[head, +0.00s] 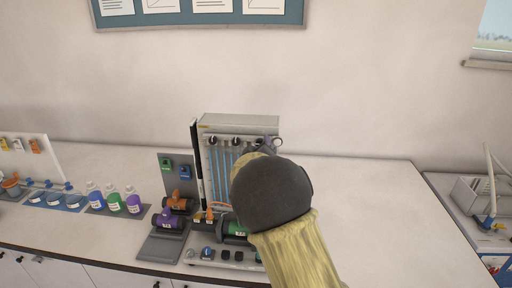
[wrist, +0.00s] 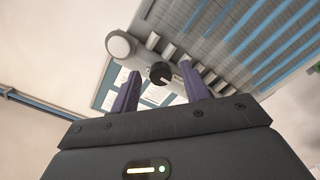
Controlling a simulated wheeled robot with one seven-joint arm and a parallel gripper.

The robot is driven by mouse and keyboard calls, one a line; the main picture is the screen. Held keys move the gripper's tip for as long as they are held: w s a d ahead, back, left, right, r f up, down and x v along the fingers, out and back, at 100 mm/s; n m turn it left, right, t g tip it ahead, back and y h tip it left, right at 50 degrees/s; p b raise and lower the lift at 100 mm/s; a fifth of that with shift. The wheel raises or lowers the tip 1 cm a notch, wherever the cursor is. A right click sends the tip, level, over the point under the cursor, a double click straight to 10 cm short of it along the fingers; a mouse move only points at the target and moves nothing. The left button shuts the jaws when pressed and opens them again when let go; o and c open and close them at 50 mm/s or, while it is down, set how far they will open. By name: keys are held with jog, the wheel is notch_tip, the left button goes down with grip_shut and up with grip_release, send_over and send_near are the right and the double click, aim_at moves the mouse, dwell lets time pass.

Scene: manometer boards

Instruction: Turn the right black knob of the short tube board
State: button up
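The tube board (head: 240,123) stands upright at the middle of the bench, with blue-filled tubes and a light bar across its top carrying black knobs. My gripper (wrist: 159,68) is open, with one purple finger on each side of this knob. I cannot tell whether they touch it.
A base with green, orange and purple fittings (head: 168,220) stands left of the board. Bottles (head: 114,199) and blue-lidded dishes stand farther left. The bench right of my arm (head: 375,210) is clear. A side table with a grey container (head: 470,198) is at far right.

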jog(key=shift+s, duration=0.1)
jog(key=s+b, duration=0.6)
jog(key=s, duration=1.1)
jog(key=shift+s+a, duration=0.2)
jog(key=shift+a, duration=0.1)
